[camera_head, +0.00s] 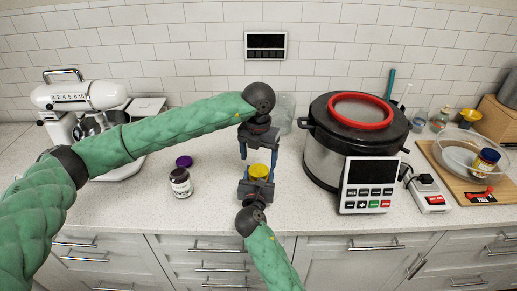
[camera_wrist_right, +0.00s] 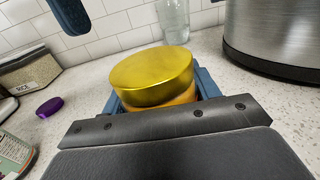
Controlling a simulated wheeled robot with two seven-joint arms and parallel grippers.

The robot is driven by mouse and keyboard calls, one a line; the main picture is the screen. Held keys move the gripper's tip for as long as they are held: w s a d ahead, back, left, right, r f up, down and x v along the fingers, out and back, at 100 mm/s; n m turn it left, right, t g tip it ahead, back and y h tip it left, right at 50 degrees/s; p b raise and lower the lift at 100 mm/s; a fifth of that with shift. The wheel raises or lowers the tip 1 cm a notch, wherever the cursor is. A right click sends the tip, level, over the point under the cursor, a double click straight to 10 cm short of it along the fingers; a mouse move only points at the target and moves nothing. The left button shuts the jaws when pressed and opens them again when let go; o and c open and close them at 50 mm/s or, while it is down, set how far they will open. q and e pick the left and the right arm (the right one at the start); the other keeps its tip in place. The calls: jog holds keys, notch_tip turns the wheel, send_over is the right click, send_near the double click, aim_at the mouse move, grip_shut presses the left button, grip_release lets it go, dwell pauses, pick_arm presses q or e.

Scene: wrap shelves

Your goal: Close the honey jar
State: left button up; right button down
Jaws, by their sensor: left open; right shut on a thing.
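The honey jar (camera_head: 258,172) stands upright near the counter's front edge, its gold lid on top. In the right wrist view the gold lid (camera_wrist_right: 155,76) sits over the jar's amber body (camera_wrist_right: 178,98); whether it is screwed tight cannot be told. My right gripper (camera_head: 257,184) is shut around the jar's body from the front, below the lid. My left gripper (camera_head: 258,151) points down above the lid, open, empty and apart from it. One of its blue fingers (camera_wrist_right: 70,15) shows in the right wrist view. The jar's lower part is hidden by my right gripper.
A large steel cooker (camera_head: 325,160) with a control panel (camera_head: 369,185) stands close on the right. A clear glass (camera_head: 286,108) is behind. A white mixer (camera_head: 85,97) stands far left.

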aim_at(259, 170)
pick_arm(q)
jog(key=shift+f, duration=2.15)
jog(key=shift+c, duration=0.5)
jog(key=c, duration=0.9)
jog(key=shift+m, duration=0.8)
jog(key=o, duration=1.1)
jog(key=shift+c, duration=0.2)
jog(key=shift+r, duration=0.15)
jog(key=shift+r, duration=2.1)
